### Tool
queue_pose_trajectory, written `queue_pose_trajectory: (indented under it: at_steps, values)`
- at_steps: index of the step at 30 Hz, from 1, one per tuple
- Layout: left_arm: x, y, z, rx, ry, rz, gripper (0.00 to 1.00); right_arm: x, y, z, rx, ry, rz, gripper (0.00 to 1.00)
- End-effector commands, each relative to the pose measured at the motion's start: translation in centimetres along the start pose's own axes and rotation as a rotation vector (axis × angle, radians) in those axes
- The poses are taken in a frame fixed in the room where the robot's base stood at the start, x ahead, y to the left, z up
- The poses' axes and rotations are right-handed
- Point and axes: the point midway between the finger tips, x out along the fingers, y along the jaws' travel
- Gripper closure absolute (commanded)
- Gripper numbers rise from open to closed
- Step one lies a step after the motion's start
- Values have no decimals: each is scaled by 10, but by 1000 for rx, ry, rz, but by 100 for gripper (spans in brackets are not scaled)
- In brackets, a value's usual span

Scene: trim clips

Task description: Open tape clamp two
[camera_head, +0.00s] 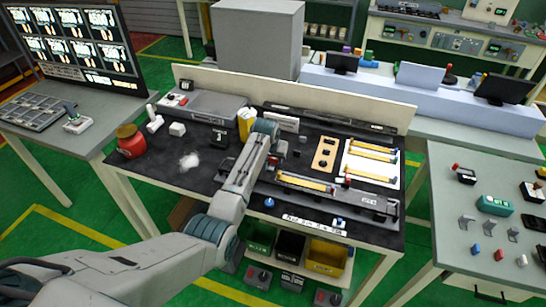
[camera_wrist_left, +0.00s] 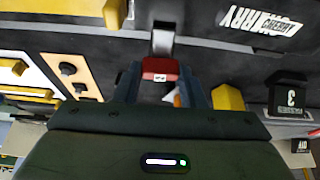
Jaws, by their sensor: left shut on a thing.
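My left gripper (camera_head: 272,158) reaches over the black worktable (camera_head: 195,175) in the head view. In the left wrist view, its two dark fingers (camera_wrist_left: 160,82) are closed on a small red block (camera_wrist_left: 159,68) with a white number label, which looks like the red tab of clamp two. A grey metal strip (camera_wrist_left: 163,38) extends from the red block to the dark fixture bar. In the head view a bit of red shows at the fingertips, but the clamp is mostly hidden by my arm. My right gripper is in neither view.
A yellow strip (camera_head: 306,183) lies in the dark fixture right of the gripper. An orange plate with black knobs (camera_head: 325,154) and a white tray of yellow strips (camera_head: 366,175) are farther right. A red jar (camera_head: 131,141) stands at left. A black block marked 3 (camera_wrist_left: 290,95) is near the fingers.

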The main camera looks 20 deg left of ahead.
Motion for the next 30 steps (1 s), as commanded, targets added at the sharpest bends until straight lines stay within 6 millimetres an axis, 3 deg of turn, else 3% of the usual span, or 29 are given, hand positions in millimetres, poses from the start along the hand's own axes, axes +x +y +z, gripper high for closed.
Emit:
queue_pose_trajectory:
  at_steps: [17, 30]
  values:
    - [1, 4, -1, -407, 1, -169, 86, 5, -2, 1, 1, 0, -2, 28]
    - [4, 6, -2, -792, 1, -329, 86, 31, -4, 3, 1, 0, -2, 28]
